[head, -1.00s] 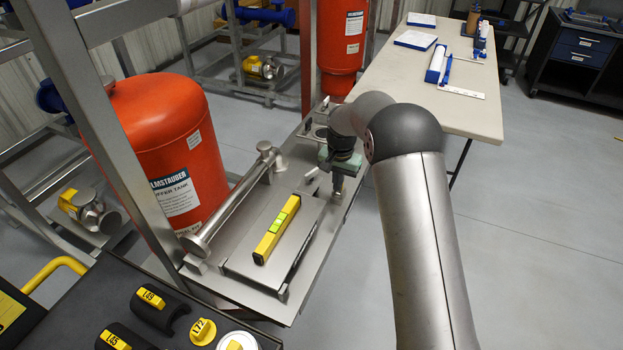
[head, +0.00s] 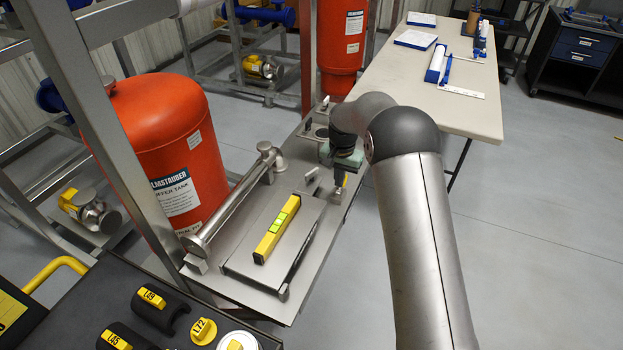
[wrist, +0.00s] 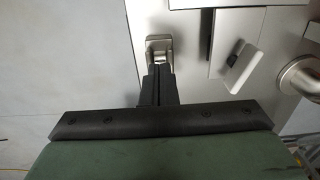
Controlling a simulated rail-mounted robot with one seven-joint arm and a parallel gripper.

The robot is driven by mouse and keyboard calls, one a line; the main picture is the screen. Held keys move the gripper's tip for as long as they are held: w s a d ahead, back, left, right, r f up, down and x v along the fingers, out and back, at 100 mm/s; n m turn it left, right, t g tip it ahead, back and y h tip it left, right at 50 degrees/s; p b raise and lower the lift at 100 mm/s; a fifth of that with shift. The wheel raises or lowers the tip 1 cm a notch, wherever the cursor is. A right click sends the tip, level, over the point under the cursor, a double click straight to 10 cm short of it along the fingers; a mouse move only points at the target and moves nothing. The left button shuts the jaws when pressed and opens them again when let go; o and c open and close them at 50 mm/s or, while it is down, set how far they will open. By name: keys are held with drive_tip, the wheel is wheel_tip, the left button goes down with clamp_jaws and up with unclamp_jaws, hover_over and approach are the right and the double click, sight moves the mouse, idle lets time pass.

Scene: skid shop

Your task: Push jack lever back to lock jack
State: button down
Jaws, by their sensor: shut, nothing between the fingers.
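My gripper (head: 341,182) points down over the right edge of the metal skid (head: 245,290), and its fingers are shut with nothing between them. In the wrist view the closed black fingertips (wrist: 158,72) are at a small metal bracket-like fitting (wrist: 159,47); I cannot tell whether they touch it. A small light lever-like piece (head: 312,174) stands near the far corner of the raised plate (head: 236,262), left of my gripper. It appears as a pale flap (wrist: 243,68) in the wrist view. I cannot tell which of these two is the jack lever.
A yellow spirit level (head: 276,232) lies on the raised plate. A steel pipe (head: 235,200) runs along the skid's left side, beside an orange tank (head: 165,150). A table (head: 440,105) stands behind. A dark cart (head: 70,325) is at front left. Open floor lies right.

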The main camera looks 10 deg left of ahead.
wheel_tip(320, 180, up, 7)
drive_tip(key=p, duration=0.3)
drive_tip(key=shift+s+a, duration=0.15)
drive_tip(key=shift+s, duration=0.3)
drive_tip(key=shift+f, duration=0.1)
drive_tip(key=s+d+r+n, duration=0.1)
drive_tip(key=s+d+r, duration=0.45)
drive_tip(key=s, duration=0.25)
drive_tip(key=s+d+r+n, duration=0.1)
drive_tip(key=s+d+r, duration=0.3)
drive_tip(key=s+r, duration=0.3)
drive_tip(key=s+d, duration=0.2)
drive_tip(key=s, duration=1)
drive_tip(key=s+d+n+t, duration=0.1)
drive_tip(key=s+d, duration=0.2)
drive_tip(key=s, duration=0.8)
drive_tip(key=shift+s+d+f+n, duration=0.3)
drive_tip(key=shift+s+f, duration=0.1)
